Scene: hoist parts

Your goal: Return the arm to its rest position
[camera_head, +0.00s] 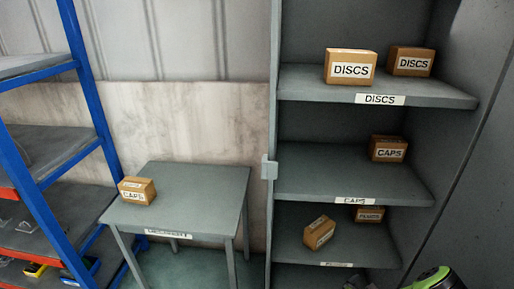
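Part of my arm, green and black, shows at the bottom right edge, in front of the grey cabinet (300,170). My gripper is not clearly in view. A small pale grey piece at the bottom edge, left of the green part, is cut off, and I cannot tell what it is. No box is seen held. A CAPS box (137,190) stands on the small grey table (205,185), near its left edge.
The cabinet's top shelf holds two DISCS boxes (350,67) (410,61). The middle shelf holds a CAPS box (388,149). The shelf below holds a tilted box (319,232) and another box (369,214). A blue-framed rack (85,75) stands left. The table's right side is clear.

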